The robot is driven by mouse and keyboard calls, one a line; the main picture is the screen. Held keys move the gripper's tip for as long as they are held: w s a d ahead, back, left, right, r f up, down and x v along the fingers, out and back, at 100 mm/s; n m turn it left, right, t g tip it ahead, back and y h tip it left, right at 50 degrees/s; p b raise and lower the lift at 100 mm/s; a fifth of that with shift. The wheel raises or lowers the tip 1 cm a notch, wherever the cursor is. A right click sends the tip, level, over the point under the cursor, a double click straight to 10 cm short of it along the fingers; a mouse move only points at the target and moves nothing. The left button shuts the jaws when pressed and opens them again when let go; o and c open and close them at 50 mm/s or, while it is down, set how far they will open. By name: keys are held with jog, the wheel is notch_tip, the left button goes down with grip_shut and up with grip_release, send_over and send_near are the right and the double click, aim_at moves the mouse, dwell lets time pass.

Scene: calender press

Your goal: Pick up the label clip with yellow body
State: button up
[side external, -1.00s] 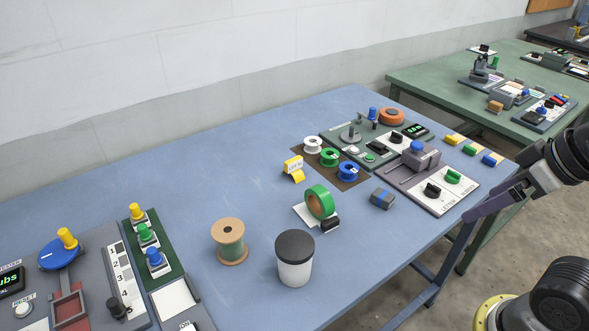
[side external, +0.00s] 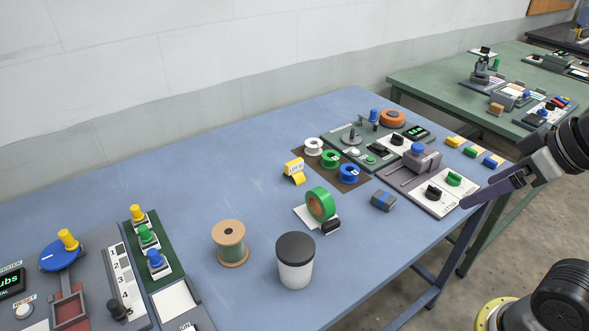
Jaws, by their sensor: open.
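A yellow clip-like piece with a white printed label (side external: 294,168) stands on the blue table, left of the brown mat with spools. It looks like the label clip with yellow body. A smaller yellow block (side external: 454,141) lies in a row at the table's right end. My gripper (side external: 468,202) is at the right, over the table's front right edge beside the grey press panel. It is open and empty, seen edge-on, so one finger largely hides the other. It is well away from the labelled yellow piece.
Near the labelled piece are a green tape roll (side external: 320,204), a blue-grey block (side external: 383,200) and a blue spool (side external: 348,173). A black-lidded white jar (side external: 295,260) and a copper-coloured spool (side external: 230,243) stand in front. The table left of the piece is clear.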

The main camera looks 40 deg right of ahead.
jog(key=w+r+t, duration=0.1)
jog(key=w+r, duration=0.8)
jog(key=w, duration=0.5)
jog(key=g, duration=0.3)
send_over(295, 162)
jog(key=s, duration=0.2)
jog(key=shift+n, duration=0.4)
jog(key=f, duration=2.3)
jog(key=shift+s+d+f, duration=0.2)
jog(key=shift+f, duration=0.15)
jog(key=shift+w+a+x, duration=0.1)
jog(key=shift+x, duration=1.4)
jog(key=shift+w+a+x, duration=0.1)
jog(key=shift+x, duration=1.4)
jog(key=shift+r, duration=0.1)
jog(key=c, duration=1.4)
